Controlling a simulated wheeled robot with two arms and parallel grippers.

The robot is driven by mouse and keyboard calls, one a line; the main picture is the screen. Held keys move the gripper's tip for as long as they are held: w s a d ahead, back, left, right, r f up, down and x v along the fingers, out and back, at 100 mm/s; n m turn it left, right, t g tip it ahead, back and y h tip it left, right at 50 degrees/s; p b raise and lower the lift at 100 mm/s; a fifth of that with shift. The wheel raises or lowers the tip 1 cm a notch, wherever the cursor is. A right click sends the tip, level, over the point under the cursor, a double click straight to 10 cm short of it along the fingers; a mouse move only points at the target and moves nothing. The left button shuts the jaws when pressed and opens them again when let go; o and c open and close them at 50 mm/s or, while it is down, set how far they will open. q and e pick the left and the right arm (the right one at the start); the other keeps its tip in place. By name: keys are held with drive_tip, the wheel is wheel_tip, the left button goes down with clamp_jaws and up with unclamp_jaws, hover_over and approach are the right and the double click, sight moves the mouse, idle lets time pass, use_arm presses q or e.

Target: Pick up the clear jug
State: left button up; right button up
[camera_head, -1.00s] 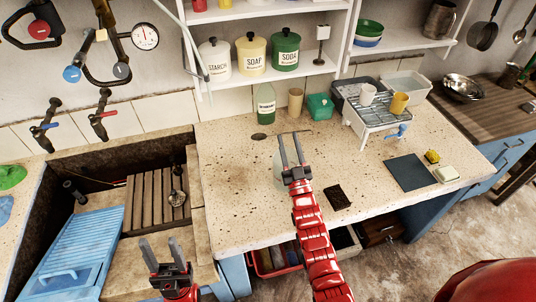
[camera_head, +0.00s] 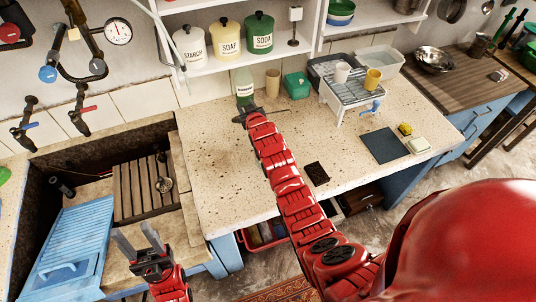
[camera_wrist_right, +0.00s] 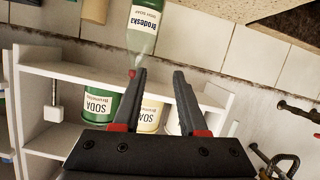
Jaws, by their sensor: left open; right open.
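I cannot make out a clear jug for certain; my right arm covers part of the counter where one could stand. A translucent greenish bottle (camera_head: 244,82) with a label stands at the back of the stone counter (camera_head: 215,165). It also shows in the right wrist view (camera_wrist_right: 145,30). My right gripper (camera_head: 244,113) is just in front of the bottle in the head view, open and empty. In the right wrist view its open fingers (camera_wrist_right: 160,78) have nothing between them. My left gripper (camera_head: 137,236) is open and empty over the trough's near edge.
Starch, soap and soda canisters (camera_head: 228,38) stand on the shelf above. A tan cup (camera_head: 272,82) and teal box (camera_head: 297,86) are right of the bottle. A rack (camera_head: 352,92) holds mugs. A slatted board (camera_head: 138,190) lies in the trough. A dark mat (camera_head: 381,145) lies at right.

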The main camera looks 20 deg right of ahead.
drive_tip(key=s+r+m+g+p, duration=0.15)
drive_tip(key=s+r+g, duration=0.25)
drive_tip(key=s+g, duration=0.9)
drive_tip(key=shift+g, duration=0.7)
drive_tip(key=f+b, duration=0.3)
drive_tip(key=f, duration=0.2)
drive_tip(key=f+b, duration=0.4)
drive_tip(key=shift+w+f+b, duration=0.2)
drive_tip(key=shift+f+b, duration=0.1)
drive_tip(key=shift+f, duration=0.05)
drive_tip(key=shift+f+p, duration=0.65)
drive_tip(key=shift+p, duration=0.15)
drive_tip(key=shift+f, duration=0.25)
drive_tip(key=shift+f+p, duration=0.15)
drive_tip(key=shift+p, duration=0.15)
wheel_tip(320, 180, down, 3)
drive_tip(key=shift+s+f+p, duration=0.1)
drive_tip(key=shift+s+p, duration=0.05)
drive_tip(key=shift+p, duration=0.85)
drive_tip(key=shift+f, duration=0.95)
